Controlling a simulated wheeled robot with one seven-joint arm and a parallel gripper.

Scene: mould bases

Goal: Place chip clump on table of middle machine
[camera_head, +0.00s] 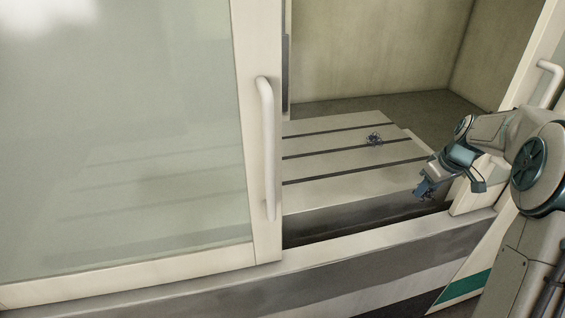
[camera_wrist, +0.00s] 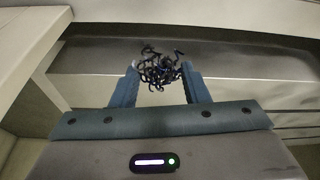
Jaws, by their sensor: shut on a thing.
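A dark tangled chip clump (camera_wrist: 160,68) sits between the fingertips of my gripper (camera_wrist: 158,85) in the wrist view; the jaws are shut on it. In the head view my gripper (camera_head: 424,189) hangs at the right front edge of the slotted machine table (camera_head: 325,143), inside the door opening. The held clump cannot be made out clearly there. A second chip clump (camera_head: 374,139) lies on the table near its right side, further back and left of my gripper.
A sliding door with a glass pane (camera_head: 120,140) and white handle (camera_head: 267,150) covers the left of the machine. The door sill (camera_head: 390,243) runs below the opening. A white frame post with a handle (camera_head: 549,82) stands at the right. Most of the visible table top is bare.

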